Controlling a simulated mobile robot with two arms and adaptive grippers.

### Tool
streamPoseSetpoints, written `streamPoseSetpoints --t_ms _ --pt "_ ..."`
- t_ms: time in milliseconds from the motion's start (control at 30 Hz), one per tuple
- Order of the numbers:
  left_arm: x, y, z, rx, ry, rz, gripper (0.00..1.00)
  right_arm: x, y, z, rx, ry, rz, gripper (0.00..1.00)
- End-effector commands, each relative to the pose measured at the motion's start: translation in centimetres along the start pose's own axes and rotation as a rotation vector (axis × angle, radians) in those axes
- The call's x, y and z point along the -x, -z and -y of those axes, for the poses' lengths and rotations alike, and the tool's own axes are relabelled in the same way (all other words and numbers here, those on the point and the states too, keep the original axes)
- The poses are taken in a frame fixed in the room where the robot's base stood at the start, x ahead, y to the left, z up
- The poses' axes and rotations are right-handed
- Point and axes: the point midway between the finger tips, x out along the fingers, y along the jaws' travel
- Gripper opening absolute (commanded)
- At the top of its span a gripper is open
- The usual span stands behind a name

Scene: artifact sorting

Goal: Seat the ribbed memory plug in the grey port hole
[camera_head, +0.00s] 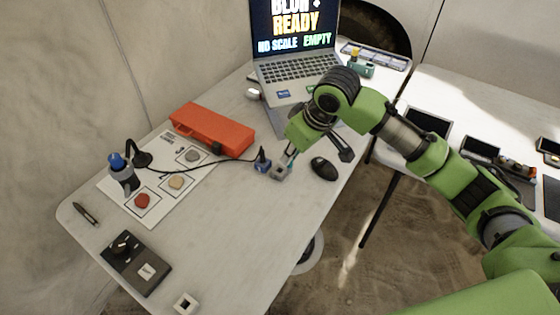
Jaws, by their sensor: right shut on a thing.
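The grey port (281,173) is a small grey block with a dark hole in its top, on the table left of the black mouse. My right gripper (290,153) points down just above it, its fingertips close to the block. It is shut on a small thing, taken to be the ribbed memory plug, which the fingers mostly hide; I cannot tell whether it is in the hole. My left gripper is not in view.
A blue block (263,166) with a black cabled plug stands close left of the grey port. The black mouse (324,168) is close right. An orange case (212,131), a laptop (296,70), a dark board (136,264) and a white holed block (186,303) also lie around.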

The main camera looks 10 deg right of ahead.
Motion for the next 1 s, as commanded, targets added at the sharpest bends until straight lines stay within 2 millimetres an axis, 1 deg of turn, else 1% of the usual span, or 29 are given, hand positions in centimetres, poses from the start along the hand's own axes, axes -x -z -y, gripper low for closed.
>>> streamPoseSetpoints --t_ms 33,133,200,300,400,633,700,867,1000 --pt "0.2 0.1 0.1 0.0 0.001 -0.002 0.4 -0.8 0.8 -0.5 -0.002 0.0 0.003 0.0" --pt "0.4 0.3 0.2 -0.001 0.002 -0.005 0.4 -2.4 2.2 -1.4 -0.002 -0.001 0.001 0.0" --pt "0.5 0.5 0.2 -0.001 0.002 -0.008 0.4 -4.3 2.4 -1.9 -0.003 0.001 0.005 0.0" --pt "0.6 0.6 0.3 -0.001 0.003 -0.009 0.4 -6.4 3.0 -2.5 -0.002 0.0 0.003 0.0" --pt "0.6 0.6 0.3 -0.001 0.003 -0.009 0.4 -7.8 3.4 -3.0 -0.001 -0.001 0.002 0.0" --pt "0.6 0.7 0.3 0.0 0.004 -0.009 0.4 -9.2 3.7 -3.4 0.0 -0.001 0.001 0.0" --pt "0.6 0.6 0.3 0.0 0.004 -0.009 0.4 -9.8 3.7 -3.5 0.0 -0.001 0.002 0.0" --pt "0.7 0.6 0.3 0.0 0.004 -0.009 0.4 -12.0 2.7 -3.5 -0.001 -0.001 0.003 0.0" --pt "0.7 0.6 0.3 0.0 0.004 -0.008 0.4 -12.3 2.6 -3.5 0.0 -0.002 0.0 0.0"
